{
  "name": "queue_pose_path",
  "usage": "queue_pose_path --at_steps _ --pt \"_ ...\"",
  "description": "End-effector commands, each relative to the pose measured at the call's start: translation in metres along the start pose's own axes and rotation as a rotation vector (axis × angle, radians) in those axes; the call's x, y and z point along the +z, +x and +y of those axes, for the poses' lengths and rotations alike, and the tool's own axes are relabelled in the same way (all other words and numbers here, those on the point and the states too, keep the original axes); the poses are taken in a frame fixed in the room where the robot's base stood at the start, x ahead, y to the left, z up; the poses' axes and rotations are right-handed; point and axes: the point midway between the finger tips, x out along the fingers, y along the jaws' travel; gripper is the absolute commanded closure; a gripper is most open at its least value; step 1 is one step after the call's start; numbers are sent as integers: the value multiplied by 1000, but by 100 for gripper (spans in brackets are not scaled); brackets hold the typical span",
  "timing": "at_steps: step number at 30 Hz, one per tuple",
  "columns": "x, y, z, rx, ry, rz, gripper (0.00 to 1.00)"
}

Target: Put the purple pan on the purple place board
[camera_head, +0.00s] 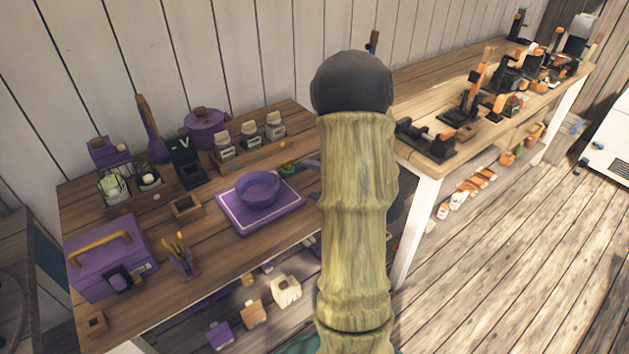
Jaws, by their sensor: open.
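A round purple pan (258,193) sits upright on the purple place board (242,221), on the left wooden table. The board is a flat square with a pale line along its edge, and the pan appears to rest inside that edge. No handle of the pan is clear to me. My arm stands upright in the middle of the view, to the right of the board and apart from it in the picture. My gripper's fingers do not show. The arm hides part of the table's right end.
A purple toolbox (108,258), a lidded purple pot (204,130), a tool cup (182,262) and a row of jars (248,138) stand around the board. A second table (430,85) with black and orange tools is at the right. Open plank floor (500,260) lies at right.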

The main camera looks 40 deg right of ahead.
Motion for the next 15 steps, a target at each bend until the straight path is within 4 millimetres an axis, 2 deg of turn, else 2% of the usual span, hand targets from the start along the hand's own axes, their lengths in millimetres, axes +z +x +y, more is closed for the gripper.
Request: queue_pose_path --at_steps 8,15 --pt "-3 7 2 -23 35 -24 27" --pt "-17 30 7 -155 293 -197 27"
